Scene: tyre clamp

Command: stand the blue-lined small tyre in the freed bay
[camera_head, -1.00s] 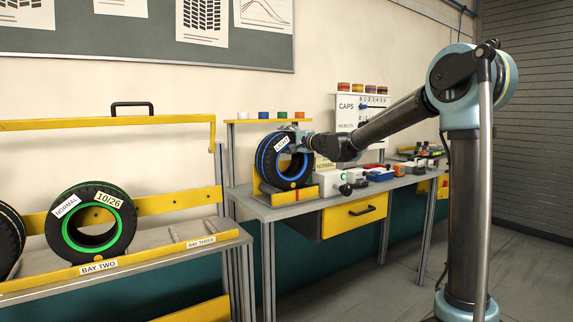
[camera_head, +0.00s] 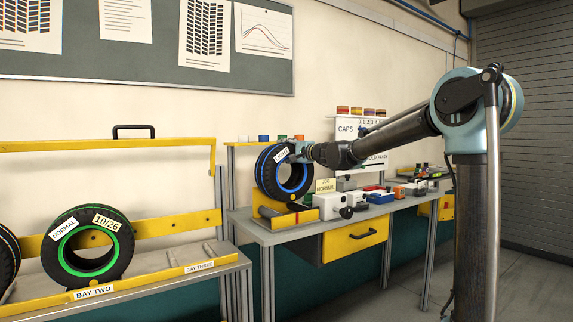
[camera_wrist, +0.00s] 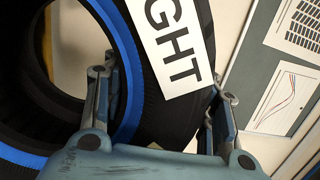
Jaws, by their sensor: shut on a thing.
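The blue-lined small tyre (camera_head: 284,173) is upright at the yellow clamp stand (camera_head: 284,222) on the workbench. Its bottom looks raised a little above the stand. My gripper (camera_head: 296,152) is shut on its upper right wall. In the wrist view, one finger is inside the tyre's hole and the other outside, with the blue-lined tyre (camera_wrist: 165,110) between them and a white label ending in "GHT" facing me. Bay three (camera_head: 190,252), on the rack at left, is empty. The green-lined tyre (camera_head: 88,246) stands in bay two beside it.
A yellow top rail (camera_head: 100,146) with a black handle spans above the rack. Small boxes (camera_head: 333,206) and a "JOB NORMAL" card (camera_head: 325,186) stand right of the clamp stand.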

